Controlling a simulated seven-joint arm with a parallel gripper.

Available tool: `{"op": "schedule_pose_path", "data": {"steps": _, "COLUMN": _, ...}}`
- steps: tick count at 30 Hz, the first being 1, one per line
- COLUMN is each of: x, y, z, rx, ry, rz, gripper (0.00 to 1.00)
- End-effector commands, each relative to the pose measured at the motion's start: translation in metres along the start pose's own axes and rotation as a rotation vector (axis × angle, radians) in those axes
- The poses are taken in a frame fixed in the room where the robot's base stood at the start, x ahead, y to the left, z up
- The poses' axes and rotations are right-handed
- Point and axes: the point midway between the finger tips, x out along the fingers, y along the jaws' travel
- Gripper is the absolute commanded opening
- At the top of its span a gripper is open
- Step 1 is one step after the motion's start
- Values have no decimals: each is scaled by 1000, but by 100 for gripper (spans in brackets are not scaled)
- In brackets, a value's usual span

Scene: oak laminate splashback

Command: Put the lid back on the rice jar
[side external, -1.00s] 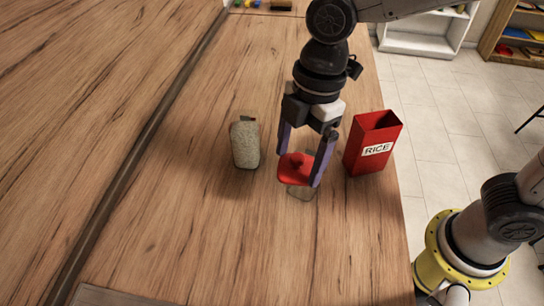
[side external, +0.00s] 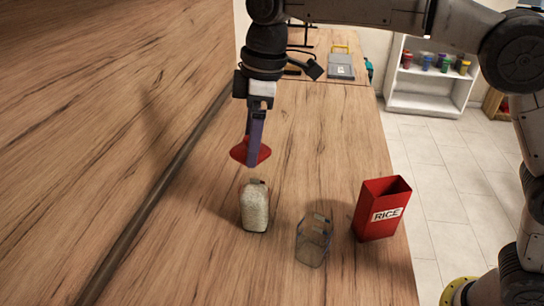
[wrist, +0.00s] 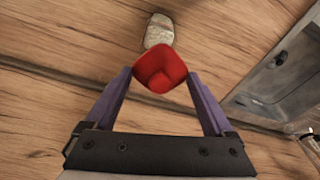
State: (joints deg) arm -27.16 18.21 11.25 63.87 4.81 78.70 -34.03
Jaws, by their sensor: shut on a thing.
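My gripper (side external: 253,160) is shut on a red lid (side external: 240,151) and holds it above the counter. In the wrist view the lid (wrist: 161,66) sits between the two purple fingers (wrist: 160,75). A clear jar filled with pale rice (side external: 255,208) stands upright on the counter, below the lid in the side view. This jar (wrist: 159,30) shows just beyond the lid in the wrist view, partly covered by it. The lid and jar look apart. A second clear jar (side external: 312,243), seemingly empty, stands to the right.
A red box marked RICE (side external: 380,212) stands open near the counter's right edge. A wooden splashback (side external: 120,110) rises on the left. A grey item with a yellow handle (side external: 341,66) lies at the back. A grey metal fixture (wrist: 275,85) shows right in the wrist view.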

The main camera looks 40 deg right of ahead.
Motion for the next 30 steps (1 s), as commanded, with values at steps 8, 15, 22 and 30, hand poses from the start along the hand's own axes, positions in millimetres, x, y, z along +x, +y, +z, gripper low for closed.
{"op": "schedule_pose_path", "data": {"steps": 8, "x": 16, "y": 6, "z": 5, "rx": 12, "ry": -13, "rz": -7, "gripper": 36}}
{"op": "schedule_pose_path", "data": {"steps": 15, "x": 36, "y": 5, "z": 8, "rx": 10, "ry": -14, "rz": -8, "gripper": 35}}
{"op": "schedule_pose_path", "data": {"steps": 22, "x": 56, "y": 5, "z": 11, "rx": 10, "ry": -13, "rz": -7, "gripper": 35}}
{"op": "schedule_pose_path", "data": {"steps": 30, "x": 68, "y": 5, "z": 13, "rx": 10, "ry": -12, "rz": -6, "gripper": 35}}
